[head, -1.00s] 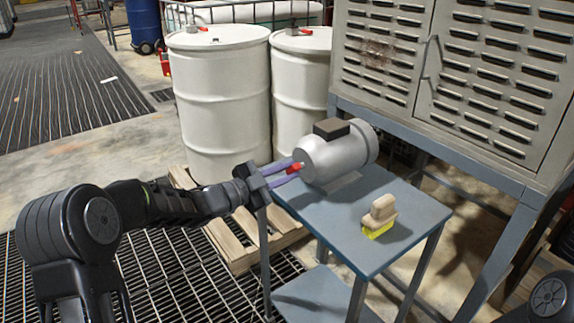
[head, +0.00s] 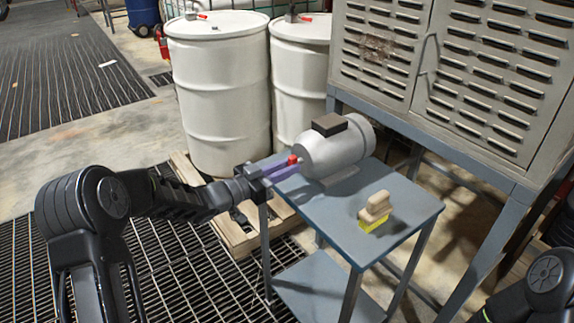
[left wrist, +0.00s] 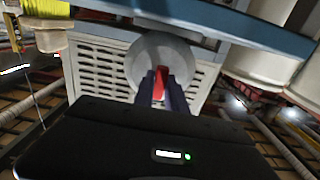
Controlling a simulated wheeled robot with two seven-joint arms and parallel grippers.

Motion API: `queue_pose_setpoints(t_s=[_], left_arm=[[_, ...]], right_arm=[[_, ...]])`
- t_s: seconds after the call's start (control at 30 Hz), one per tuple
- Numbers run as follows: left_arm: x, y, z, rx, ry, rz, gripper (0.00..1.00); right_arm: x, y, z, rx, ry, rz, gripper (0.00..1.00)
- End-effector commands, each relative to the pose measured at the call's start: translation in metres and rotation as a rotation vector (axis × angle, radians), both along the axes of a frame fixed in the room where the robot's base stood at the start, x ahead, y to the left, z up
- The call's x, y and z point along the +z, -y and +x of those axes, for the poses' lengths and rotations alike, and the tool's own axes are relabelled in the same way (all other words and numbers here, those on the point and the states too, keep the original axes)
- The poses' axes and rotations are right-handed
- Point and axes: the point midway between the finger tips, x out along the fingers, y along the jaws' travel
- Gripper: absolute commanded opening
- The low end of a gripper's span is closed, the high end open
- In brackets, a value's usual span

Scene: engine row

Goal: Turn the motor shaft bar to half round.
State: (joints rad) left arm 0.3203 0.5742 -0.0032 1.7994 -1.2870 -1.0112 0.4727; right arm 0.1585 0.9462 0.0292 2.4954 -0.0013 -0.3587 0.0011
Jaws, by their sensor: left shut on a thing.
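The grey motor (head: 335,150) with a dark box on top lies on the blue-grey cart table, its shaft end facing left toward my left arm. The red shaft bar (head: 293,160) is at that end. My left gripper (head: 281,168) has its purple fingers shut on the bar. In the left wrist view the red bar (left wrist: 160,82) shows between the two fingertips (left wrist: 161,88), in front of the round motor face (left wrist: 152,50). The fingers hide part of the bar. My right gripper is not in view.
A brush with a wooden handle (head: 376,206) and yellow bristles stands on the cart table (head: 405,200), right of the motor. White drums (head: 222,95) stand behind, and a grey louvred cabinet (head: 455,75) stands at the right.

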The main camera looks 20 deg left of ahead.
Motion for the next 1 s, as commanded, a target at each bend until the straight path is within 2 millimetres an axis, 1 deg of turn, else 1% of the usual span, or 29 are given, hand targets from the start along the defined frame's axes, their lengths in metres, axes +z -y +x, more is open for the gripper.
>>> queue_pose_setpoints(t_s=[0.37, 0.4, 0.67, 1.0], left_arm=[[-0.0021, -0.0003, -0.0004, 0.0, -0.008, -0.005, 0.0], [-0.0021, -0.0003, -0.0004, 0.0, -0.008, -0.005, 0.17], [-0.0011, -0.0001, -0.0002, 0.0, -0.006, -0.004, 0.38], [-0.001, -0.003, -0.003, 0.001, -0.005, -0.005, 0.38]], right_arm=[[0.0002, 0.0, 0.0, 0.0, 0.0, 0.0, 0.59], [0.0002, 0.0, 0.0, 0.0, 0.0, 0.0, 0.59], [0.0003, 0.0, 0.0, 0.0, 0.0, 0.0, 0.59], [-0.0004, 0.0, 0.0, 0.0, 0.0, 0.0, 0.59]])
